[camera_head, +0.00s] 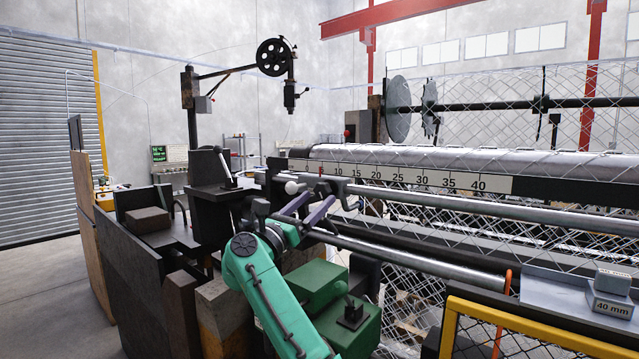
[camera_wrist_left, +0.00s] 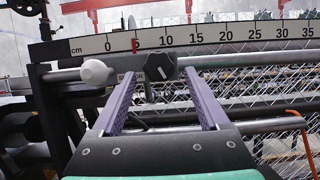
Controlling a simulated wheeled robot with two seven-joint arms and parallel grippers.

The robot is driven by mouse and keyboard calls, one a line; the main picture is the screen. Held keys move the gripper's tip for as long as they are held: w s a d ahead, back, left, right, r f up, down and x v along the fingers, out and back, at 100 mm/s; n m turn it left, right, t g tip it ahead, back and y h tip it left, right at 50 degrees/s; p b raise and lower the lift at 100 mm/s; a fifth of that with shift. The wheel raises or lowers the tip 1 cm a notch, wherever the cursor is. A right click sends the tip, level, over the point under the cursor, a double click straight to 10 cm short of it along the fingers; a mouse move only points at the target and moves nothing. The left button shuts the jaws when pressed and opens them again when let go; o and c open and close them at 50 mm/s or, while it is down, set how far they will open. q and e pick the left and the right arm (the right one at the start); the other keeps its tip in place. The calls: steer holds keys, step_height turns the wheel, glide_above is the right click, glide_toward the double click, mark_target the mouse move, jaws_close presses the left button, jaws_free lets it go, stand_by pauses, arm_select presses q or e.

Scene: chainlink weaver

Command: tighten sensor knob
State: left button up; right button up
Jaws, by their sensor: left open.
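The black sensor knob (camera_wrist_left: 160,66) shows in the left wrist view, in front of the ruler and beside a small label plate ending in "OR". A white ball-ended knob (camera_wrist_left: 95,71) is to its left, and it also shows in the head view (camera_head: 292,187). My left gripper (camera_wrist_left: 160,74), with purple fingers, is open and empty. In the wrist view the black knob appears between its fingertips; whether the fingers reach around it I cannot tell. In the head view my left gripper (camera_head: 314,194) is at the ruler's low-number end and largely hides the black knob.
A centimetre ruler (camera_head: 428,178) runs along the machine, with a red mark near 5. A steel bar (camera_head: 480,205) lies below it, with chain-link mesh around. A green box (camera_head: 350,320) stands below my arm. A yellow-framed guard (camera_head: 450,325) and a 40 mm block (camera_head: 612,285) are at right.

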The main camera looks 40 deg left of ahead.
arm_select(q)
steer(key=shift+p+x, duration=0.3)
steer(key=shift+x, duration=0.9)
steer(key=shift+s+a+r, duration=0.1)
steer(key=shift+s+r, duration=0.1)
steer(key=shift+s, duration=0.15)
steer(key=c, duration=0.5)
steer(key=shift+w, duration=0.1)
jaws_close()
steer(key=shift+f, duration=0.1)
arm_select(e)
steer(key=shift+w+a+r, duration=0.1)
steer(key=shift+w+r, duration=0.5)
steer(key=shift+f, duration=0.1)
